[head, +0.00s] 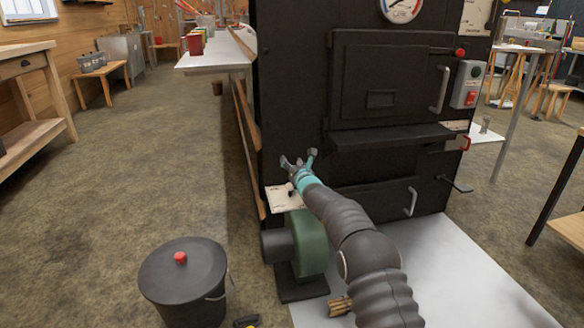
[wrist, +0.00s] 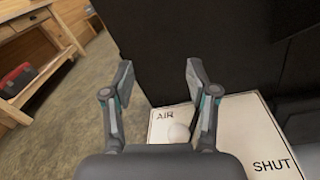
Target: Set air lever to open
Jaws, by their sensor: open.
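The air lever's plate (head: 284,199) is a pale panel on the left side of the black evaporator, above a green blower. In the wrist view the plate (wrist: 262,140) reads AIR at the upper left and SHUT at the lower right; no OPEN label shows. A pale round knob (wrist: 178,133), seemingly the lever's end, shows just below AIR, between the lower parts of the fingers. The rest of the lever is hidden. My gripper (head: 298,158) is open at the plate; its spread fingers (wrist: 160,75) hold nothing. I cannot tell whether they touch the knob.
The black evaporator (head: 385,80) rises directly beside my gripper, with a door handle (head: 440,88) and protruding shelf (head: 390,137). The green blower (head: 308,243) sits below the plate. A lidded black bucket (head: 185,280) stands at lower left. The floor at left is largely clear.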

